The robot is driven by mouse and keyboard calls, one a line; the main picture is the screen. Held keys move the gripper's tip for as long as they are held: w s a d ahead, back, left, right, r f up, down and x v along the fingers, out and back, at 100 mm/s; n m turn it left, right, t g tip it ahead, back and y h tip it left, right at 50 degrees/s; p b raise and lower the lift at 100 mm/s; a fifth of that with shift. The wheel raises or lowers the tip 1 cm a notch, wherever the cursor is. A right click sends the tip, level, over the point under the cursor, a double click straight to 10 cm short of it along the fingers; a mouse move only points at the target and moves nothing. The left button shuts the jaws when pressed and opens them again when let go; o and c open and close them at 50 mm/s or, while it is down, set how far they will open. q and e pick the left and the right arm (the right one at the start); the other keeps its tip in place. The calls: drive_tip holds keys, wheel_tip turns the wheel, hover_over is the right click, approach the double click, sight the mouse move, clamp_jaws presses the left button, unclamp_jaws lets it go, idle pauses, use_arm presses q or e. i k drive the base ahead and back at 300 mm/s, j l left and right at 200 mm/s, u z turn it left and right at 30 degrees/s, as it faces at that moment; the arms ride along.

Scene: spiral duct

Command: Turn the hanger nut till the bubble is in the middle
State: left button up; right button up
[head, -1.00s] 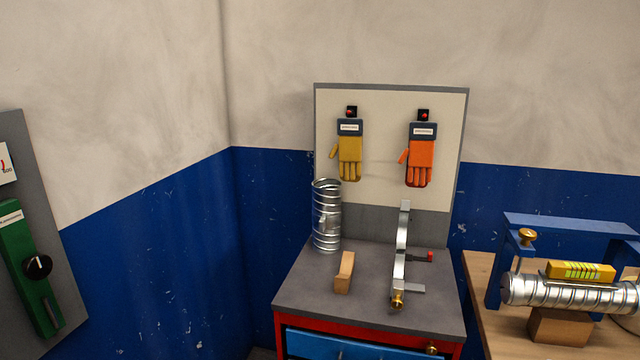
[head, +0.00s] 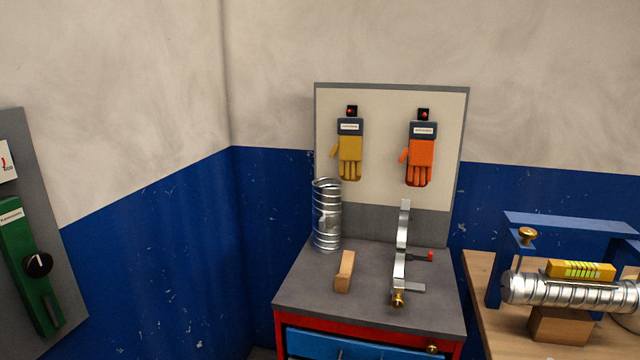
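A yellow spirit level (head: 580,270) rests on the duct. Its green vial shows, but the bubble is too small to place. The duct's right end is cut off by the picture edge. Neither of my grippers is in view.
A grey-topped cabinet (head: 330,300) carries an upright duct piece (head: 327,215), a wooden block (head: 344,272) and a metal bracket with a brass knob (head: 398,299). Yellow (head: 350,155) and orange gloves (head: 419,160) hang behind. A green panel with a black dial (head: 38,265) is at left.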

sight(527, 233)
drive_tip(key=z, duration=1.3)
